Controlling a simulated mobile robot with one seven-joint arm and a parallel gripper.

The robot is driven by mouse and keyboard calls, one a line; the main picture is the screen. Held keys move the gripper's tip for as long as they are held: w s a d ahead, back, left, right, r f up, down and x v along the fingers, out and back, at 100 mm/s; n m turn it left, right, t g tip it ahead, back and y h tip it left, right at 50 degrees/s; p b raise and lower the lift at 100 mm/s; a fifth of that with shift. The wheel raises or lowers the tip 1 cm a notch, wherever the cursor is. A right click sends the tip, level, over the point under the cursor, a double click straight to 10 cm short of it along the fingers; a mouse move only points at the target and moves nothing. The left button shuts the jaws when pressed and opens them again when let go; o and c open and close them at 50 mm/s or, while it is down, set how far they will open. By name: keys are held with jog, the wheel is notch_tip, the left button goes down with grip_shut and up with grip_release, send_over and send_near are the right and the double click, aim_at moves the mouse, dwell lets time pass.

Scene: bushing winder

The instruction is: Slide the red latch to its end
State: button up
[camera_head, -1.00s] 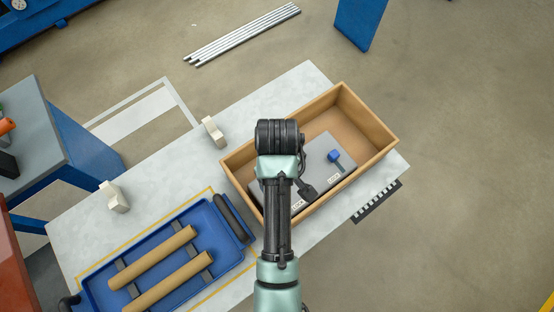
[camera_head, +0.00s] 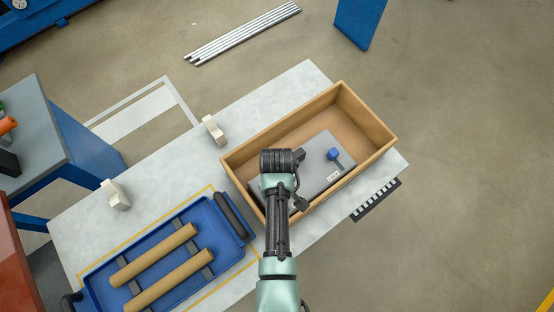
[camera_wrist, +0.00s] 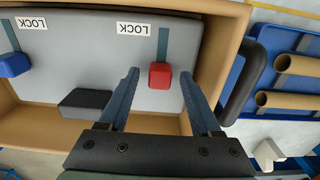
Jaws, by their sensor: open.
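The red latch (camera_wrist: 160,76) is a small red block at the end of a dark slot, below a LOCK label, in the wrist view. It sits on a grey panel (camera_wrist: 97,62) inside a wooden box (camera_head: 368,118). My gripper (camera_wrist: 158,82) is open, with one finger on each side of the red latch. The right finger is close to the latch; whether it touches cannot be told. In the head view my arm hides the red latch and my fingers.
A blue latch (camera_head: 333,155) with its own LOCK label sits on the same panel. A black block (camera_wrist: 84,103) lies near the left finger. The box walls surround the panel. A blue tray (camera_head: 205,216) with two brown tubes stands beside the box.

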grip_shut()
dwell(1.3)
